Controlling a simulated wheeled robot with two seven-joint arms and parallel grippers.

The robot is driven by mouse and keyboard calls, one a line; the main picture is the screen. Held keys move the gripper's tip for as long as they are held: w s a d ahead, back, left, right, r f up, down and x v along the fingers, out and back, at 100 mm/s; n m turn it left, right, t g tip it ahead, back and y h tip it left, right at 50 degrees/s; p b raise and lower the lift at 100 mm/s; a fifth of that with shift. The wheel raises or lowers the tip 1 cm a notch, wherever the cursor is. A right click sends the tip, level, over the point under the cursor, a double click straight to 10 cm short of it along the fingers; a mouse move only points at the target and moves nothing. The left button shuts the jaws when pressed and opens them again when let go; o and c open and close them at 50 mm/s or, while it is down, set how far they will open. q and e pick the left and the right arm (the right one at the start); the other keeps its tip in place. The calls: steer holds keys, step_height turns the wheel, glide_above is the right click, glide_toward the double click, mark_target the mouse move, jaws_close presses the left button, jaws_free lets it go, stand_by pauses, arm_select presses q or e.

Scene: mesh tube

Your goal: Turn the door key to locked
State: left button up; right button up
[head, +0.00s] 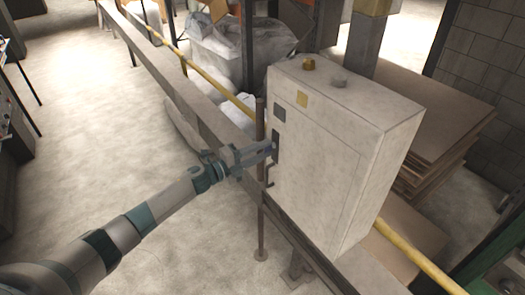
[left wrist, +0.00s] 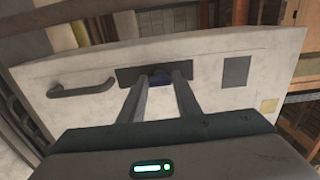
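A pale, worn cabinet (head: 325,150) stands on a beam, its door facing left. A dark lock plate (head: 276,146) is on the door and also shows in the left wrist view (left wrist: 126,75). A small dark-blue key (left wrist: 160,83) sits at the plate. My left gripper (head: 266,151) reaches the plate from the left. In the left wrist view, its fingertips (left wrist: 161,80) are apart, one on each side of the key. Whether they press on it I cannot tell. The fingers partly hide the key, and its turn angle is unclear. My right gripper is not in view.
A dark bar handle (left wrist: 80,88) is on the door beside the plate. A thin upright post (head: 261,215) stands close to my left gripper. A yellow rail (head: 413,256) runs behind the cabinet. Stacked boards (head: 450,120) lie to the right. The floor at left is clear.

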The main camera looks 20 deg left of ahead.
arm_select(q)
steer(key=shift+o, duration=1.2)
steer(key=b+v, duration=0.6)
steer(key=v, duration=1.1)
steer(key=shift+s+a+f, duration=0.15)
steer(key=shift+a, duration=0.05)
